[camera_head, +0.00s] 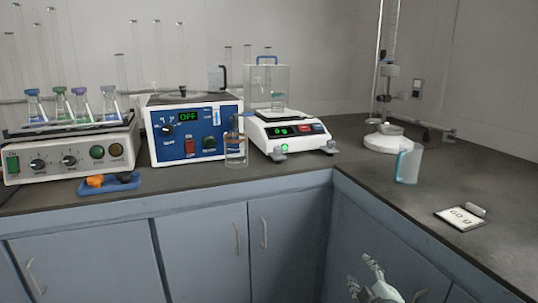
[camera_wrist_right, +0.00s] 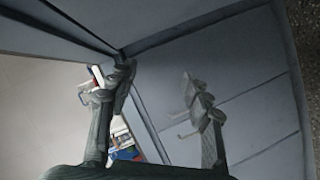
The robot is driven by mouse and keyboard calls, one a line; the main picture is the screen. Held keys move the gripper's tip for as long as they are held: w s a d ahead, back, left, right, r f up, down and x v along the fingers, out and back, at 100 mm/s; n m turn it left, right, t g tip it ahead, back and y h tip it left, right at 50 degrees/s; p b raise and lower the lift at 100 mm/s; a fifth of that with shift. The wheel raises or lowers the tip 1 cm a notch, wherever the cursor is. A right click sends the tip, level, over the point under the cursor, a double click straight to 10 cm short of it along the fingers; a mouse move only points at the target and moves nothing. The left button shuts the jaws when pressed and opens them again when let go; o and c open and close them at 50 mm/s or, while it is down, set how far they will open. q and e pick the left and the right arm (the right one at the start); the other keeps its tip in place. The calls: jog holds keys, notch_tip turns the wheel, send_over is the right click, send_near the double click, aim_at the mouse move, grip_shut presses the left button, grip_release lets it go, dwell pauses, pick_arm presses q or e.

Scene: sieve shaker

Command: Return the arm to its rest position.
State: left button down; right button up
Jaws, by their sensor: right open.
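My right gripper (camera_head: 361,270) shows at the bottom right of the head view, in front of the grey-blue cabinet doors and below the counter edge. Its two fingers are apart with nothing between them. The right wrist view shows the same gripper (camera_wrist_right: 158,78) with its fingers spread and empty against the cabinet fronts. My left gripper is in neither view.
The dark counter (camera_head: 300,168) holds a flask shaker (camera_head: 75,158), a blue-fronted device (camera_head: 188,130) reading OFF, a balance (camera_head: 290,131), a clear beaker (camera_head: 236,150), a stand with a white base (camera_head: 388,143), a bluish cup (camera_head: 409,164) and a small white plate (camera_head: 458,218).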

jog(key=s+d+f+m+g+h, duration=0.25)
jog(key=s+f+m+g, duration=0.35)
jog(key=s+f, duration=0.85)
jog(key=s+f+m+g, duration=0.2)
jog(key=s+f+g, duration=0.1)
jog(key=s, duration=0.6)
jog(key=s+f+m+g+y, duration=0.1)
jog(key=s+f+g, duration=0.2)
jog(key=s, duration=0.7)
jog(key=shift+d+f+m, duration=0.25)
jog(key=shift+d+m, duration=0.1)
jog(key=shift+m, duration=0.05)
jog(key=shift+s, duration=0.1)
